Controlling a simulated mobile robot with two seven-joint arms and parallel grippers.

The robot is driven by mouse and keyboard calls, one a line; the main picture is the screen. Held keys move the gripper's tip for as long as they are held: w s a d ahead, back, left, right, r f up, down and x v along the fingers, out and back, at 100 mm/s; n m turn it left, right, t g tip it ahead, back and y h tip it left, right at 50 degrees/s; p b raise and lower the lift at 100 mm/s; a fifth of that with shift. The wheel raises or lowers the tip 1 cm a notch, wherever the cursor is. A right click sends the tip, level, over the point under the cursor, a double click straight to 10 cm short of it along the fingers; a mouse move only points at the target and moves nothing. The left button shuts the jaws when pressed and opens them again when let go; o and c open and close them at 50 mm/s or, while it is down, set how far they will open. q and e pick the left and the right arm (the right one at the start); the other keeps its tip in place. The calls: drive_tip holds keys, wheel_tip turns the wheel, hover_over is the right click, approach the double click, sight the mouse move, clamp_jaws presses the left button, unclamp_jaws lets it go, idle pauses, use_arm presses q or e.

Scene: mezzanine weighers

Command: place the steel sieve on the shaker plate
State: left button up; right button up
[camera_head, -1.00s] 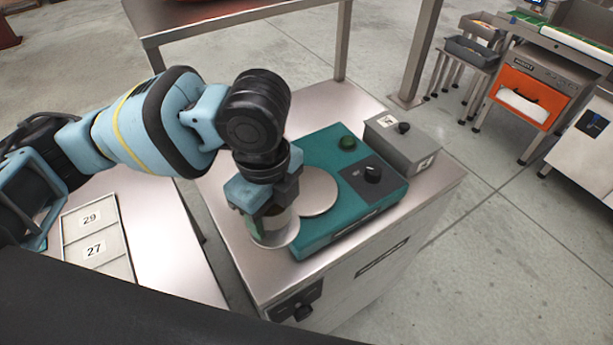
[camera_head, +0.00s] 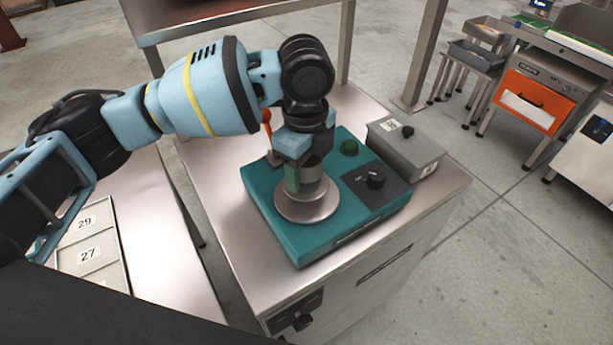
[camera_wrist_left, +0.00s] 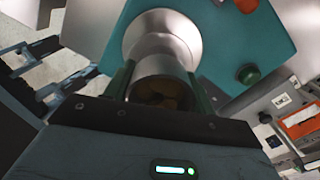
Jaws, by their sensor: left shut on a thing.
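My left gripper (camera_head: 304,176) is shut on the steel sieve (camera_head: 313,184), a small grey cylinder. It holds the sieve over the round shaker plate (camera_head: 305,212) on top of the teal shaker. The sieve also shows in the left wrist view (camera_wrist_left: 163,72), between the fingers, with the pale plate (camera_wrist_left: 147,28) beyond it. The gripper hides part of the sieve and plate in the head view. I cannot tell whether the sieve's base touches the plate. My right gripper is not in view.
The teal shaker (camera_head: 270,218) has a green button (camera_head: 349,147) and a black knob (camera_head: 376,180). A red-handled lever (camera_head: 267,132) stands behind my gripper. A grey box (camera_head: 408,152) sits to the right. A tray (camera_head: 97,262) with number labels lies at left.

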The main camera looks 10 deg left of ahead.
sight(306, 179)
use_arm(q)
drive_tip(key=shift+w+f, duration=0.15)
drive_tip(key=shift+f, duration=0.7)
drive_tip(key=shift+w+f, duration=0.1)
drive_tip(key=shift+f, duration=0.75)
drive_tip(key=shift+f, duration=0.15)
drive_tip(key=o, duration=1.2)
wheel_tip(306, 179, up, 12)
drive_tip(key=shift+r+p, duration=0.1)
drive_tip(key=shift+p, duration=0.25)
